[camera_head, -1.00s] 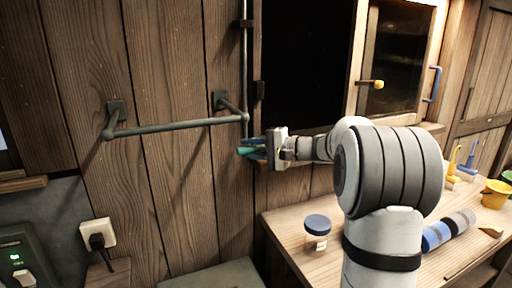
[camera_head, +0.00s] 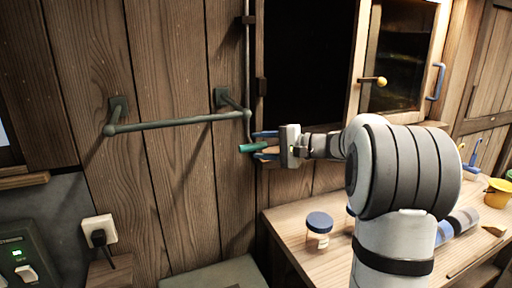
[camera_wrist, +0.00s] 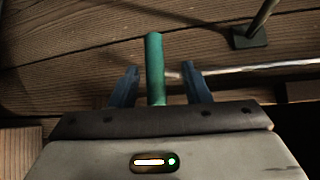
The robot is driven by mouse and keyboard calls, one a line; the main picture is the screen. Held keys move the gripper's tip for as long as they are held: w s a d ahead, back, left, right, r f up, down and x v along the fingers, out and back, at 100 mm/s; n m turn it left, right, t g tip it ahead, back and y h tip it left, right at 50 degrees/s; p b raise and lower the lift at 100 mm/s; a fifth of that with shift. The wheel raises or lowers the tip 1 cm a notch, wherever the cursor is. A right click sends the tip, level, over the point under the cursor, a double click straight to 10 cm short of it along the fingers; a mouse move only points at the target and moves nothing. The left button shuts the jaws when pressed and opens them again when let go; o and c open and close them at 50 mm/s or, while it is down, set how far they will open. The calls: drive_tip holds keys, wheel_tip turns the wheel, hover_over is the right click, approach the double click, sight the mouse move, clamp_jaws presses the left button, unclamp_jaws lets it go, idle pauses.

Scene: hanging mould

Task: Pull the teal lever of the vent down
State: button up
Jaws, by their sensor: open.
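The teal lever (camera_head: 252,147) is a short rod at the lower end of the thin upright metal rod (camera_head: 246,75) on the plank wall. It looks nearly level in the head view. My gripper (camera_head: 264,145) is open, with its blue fingers pointing left at the lever. In the wrist view the lever (camera_wrist: 155,60) stands between the two fingers (camera_wrist: 160,72), with gaps on both sides, and reaches out past their tips. Its inner end is hidden behind my gripper's body.
A dark metal rail (camera_head: 175,123) juts from the wall just left of the lever. A dark window opening (camera_head: 305,65) with a wooden shutter is above my gripper. Below right, a bench (camera_head: 300,255) holds a blue-lidded jar (camera_head: 318,228) and other items.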

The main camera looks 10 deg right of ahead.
drive_tip(key=v, duration=0.5)
drive_tip(key=shift+o, duration=0.4)
